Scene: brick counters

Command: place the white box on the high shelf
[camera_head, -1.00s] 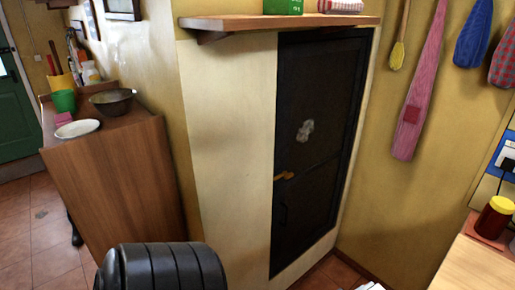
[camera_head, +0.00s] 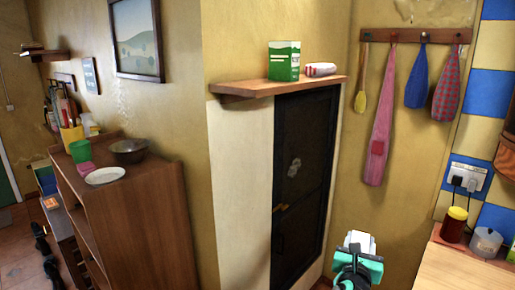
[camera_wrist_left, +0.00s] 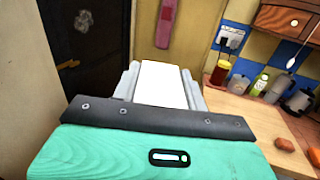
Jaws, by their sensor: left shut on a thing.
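The white box (camera_head: 361,240) shows low in the head view, held in my left gripper (camera_head: 356,254). In the left wrist view the white box (camera_wrist_left: 162,84) lies between the two grey fingers of the left gripper (camera_wrist_left: 160,88), which is shut on it. The high shelf (camera_head: 245,88) is a wooden board above the dark door. The gripper and the box are well below the shelf in the picture, to the right of the door's lower part. My right gripper is not in view.
A green carton (camera_head: 284,62) and a red-and-white packet (camera_head: 321,69) stand on the shelf; its left end is bare. A wooden cabinet (camera_head: 140,205) is at left. A counter (camera_head: 468,265) with jars is at right. Cloths hang from a rack (camera_head: 416,36).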

